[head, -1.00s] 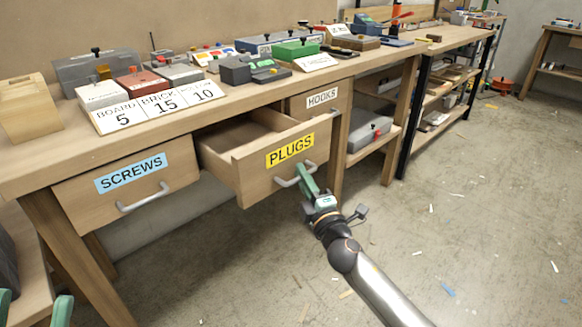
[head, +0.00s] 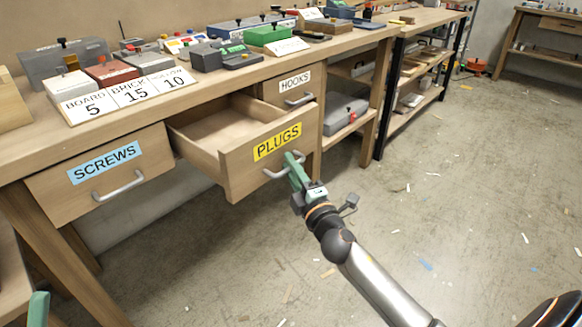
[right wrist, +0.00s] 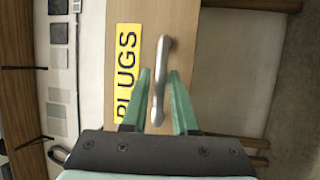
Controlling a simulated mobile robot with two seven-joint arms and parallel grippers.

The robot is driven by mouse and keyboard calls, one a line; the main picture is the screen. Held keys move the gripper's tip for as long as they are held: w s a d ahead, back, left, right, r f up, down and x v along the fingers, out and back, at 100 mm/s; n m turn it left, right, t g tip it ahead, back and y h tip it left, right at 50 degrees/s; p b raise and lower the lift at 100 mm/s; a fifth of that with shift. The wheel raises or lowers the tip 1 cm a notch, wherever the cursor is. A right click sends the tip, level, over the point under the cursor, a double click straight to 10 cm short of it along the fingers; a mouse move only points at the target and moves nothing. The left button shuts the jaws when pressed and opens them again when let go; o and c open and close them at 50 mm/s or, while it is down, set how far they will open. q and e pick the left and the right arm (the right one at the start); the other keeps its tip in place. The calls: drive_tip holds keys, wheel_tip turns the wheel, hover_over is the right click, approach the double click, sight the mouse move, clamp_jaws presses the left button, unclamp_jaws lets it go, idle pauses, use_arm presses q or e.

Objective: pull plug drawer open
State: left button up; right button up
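The plug drawer (head: 235,165) has a pale wood front with a yellow PLUGS label (head: 278,141) and a grey bar handle (head: 272,174). It stands well out from the bench, and its empty-looking inside shows from above. My right gripper (head: 291,164), with green fingers, is at this handle. In the right wrist view the handle (right wrist: 161,75) lies between the two fingers, and the yellow label (right wrist: 127,70) is beside them. Of my left gripper, only a green part (head: 38,308) shows at the lower left edge.
The closed screws drawer (head: 70,195) is to the left, and the hooks drawer (head: 285,98) is behind on the right. The bench top (head: 215,85) holds number cards (head: 130,92) and several boxes. The floor in front is mostly clear, with small scraps.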

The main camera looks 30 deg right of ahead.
drive_tip(key=shift+s, duration=0.1)
drive_tip(key=b+v, duration=0.1)
drive_tip(key=v, duration=1.1)
drive_tip(key=shift+s, duration=0.15)
